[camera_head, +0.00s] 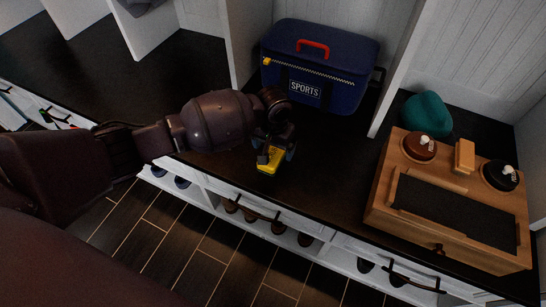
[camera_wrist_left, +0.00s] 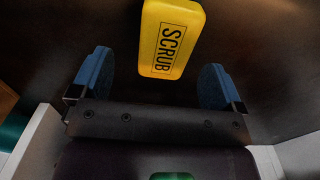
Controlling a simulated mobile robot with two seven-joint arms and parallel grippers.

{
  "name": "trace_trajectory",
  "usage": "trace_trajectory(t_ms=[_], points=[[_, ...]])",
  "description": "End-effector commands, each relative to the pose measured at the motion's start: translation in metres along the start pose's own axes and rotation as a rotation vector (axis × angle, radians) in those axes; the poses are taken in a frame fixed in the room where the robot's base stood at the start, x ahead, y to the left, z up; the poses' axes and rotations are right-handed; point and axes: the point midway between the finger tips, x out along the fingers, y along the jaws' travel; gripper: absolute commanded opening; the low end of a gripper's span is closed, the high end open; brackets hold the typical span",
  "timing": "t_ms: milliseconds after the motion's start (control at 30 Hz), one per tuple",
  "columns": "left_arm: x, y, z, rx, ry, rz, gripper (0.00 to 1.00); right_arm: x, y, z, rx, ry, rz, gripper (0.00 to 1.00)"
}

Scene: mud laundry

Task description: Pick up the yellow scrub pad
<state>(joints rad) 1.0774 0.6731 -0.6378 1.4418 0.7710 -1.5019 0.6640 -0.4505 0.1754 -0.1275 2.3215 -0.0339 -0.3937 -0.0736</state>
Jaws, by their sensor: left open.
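The yellow scrub pad (camera_head: 268,166) lies on the dark bench top in front of the blue sports bag. In the left wrist view the pad (camera_wrist_left: 171,38) shows its "SCRUB" label and sits beyond and between the two blue fingertips. My left gripper (camera_head: 274,152) is above the pad with its fingers open. In the wrist view the left gripper (camera_wrist_left: 153,82) has a gap on both sides of the pad, and the fingers do not appear to touch it. The gripper hides part of the pad in the head view. My right gripper is not in view.
A blue sports bag (camera_head: 322,62) with a red handle stands behind the pad. A wooden box (camera_head: 380,205) with two round brushes is at the right, with a teal hat (camera_head: 428,113) behind it. White dividers rise behind. The bench between pad and box is clear.

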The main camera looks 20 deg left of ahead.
Motion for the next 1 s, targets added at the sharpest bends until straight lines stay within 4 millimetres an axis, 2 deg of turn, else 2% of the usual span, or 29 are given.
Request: trace_trajectory(t_ms=[233, 400, 700, 1000], points=[[0.028, -0.005, 0.004, 0.001, -0.008, -0.001, 0.94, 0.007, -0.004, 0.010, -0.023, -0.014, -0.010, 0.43], [0.050, -0.006, 0.005, 0.001, -0.006, 0.000, 0.94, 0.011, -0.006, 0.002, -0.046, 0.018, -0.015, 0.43], [0.048, -0.007, 0.002, 0.000, 0.006, -0.001, 0.94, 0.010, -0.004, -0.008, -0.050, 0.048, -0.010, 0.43], [0.048, -0.007, 0.002, 0.000, 0.005, -0.001, 0.48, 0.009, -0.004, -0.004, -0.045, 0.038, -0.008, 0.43]])
